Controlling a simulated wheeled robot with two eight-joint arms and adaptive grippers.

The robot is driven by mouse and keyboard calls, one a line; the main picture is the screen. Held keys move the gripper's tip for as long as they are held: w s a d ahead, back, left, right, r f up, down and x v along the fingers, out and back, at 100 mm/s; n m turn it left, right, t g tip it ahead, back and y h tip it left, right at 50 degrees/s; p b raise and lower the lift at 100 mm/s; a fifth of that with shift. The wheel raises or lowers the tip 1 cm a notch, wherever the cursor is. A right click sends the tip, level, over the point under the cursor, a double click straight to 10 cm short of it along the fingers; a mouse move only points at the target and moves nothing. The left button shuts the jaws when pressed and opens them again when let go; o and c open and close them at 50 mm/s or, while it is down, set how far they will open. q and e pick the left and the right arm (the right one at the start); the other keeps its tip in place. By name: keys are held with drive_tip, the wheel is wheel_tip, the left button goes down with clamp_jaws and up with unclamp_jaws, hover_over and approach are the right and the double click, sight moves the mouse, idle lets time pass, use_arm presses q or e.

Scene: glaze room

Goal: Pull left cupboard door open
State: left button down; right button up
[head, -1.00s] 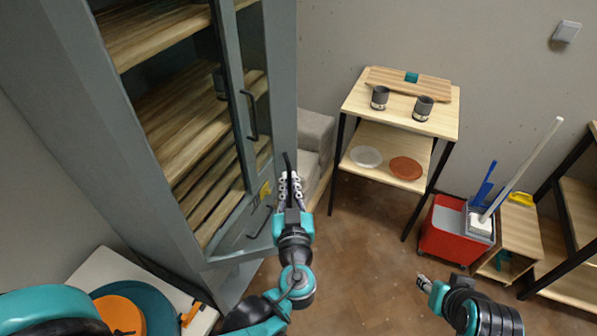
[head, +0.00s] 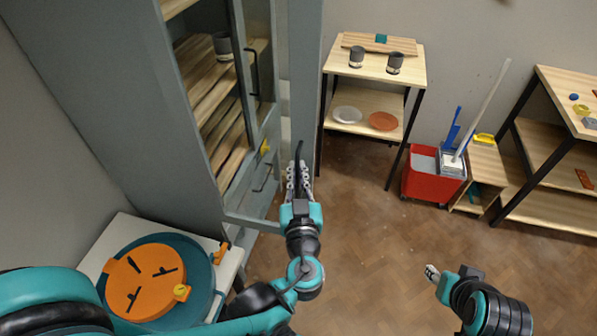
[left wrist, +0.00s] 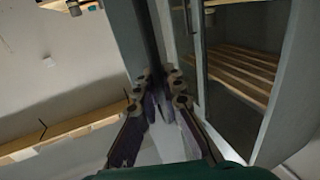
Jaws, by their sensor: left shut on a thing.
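The grey cupboard (head: 105,75) stands at the left in the head view. Its left door (head: 305,70) is a glazed frame standing ajar, swung outward; shelves show through its glass. My left gripper (head: 299,180) is shut on the dark upright bar handle (head: 299,152) at the door's free edge. In the left wrist view, the fingers (left wrist: 160,90) close around the handle beside the grey door frame, with shelves (left wrist: 240,70) to the right. The other door's handle (head: 253,72) is seen behind the glass. My right gripper (head: 432,272) is over the floor, away from the cupboard, its jaw gap unclear.
A shelf stand (head: 415,80) with cups and plates is beyond the door. A red mop bucket (head: 425,183) and a wooden rack (head: 560,80) stand at right. A white table (head: 120,235) with an orange disc (head: 150,290) is near left. The middle floor is clear.

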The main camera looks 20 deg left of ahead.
use_arm(q)
drive_tip(key=shift+s, duration=0.45)
drive_tip(key=c, duration=1.6)
unclamp_jaws()
drive_tip(key=shift+r, duration=5)
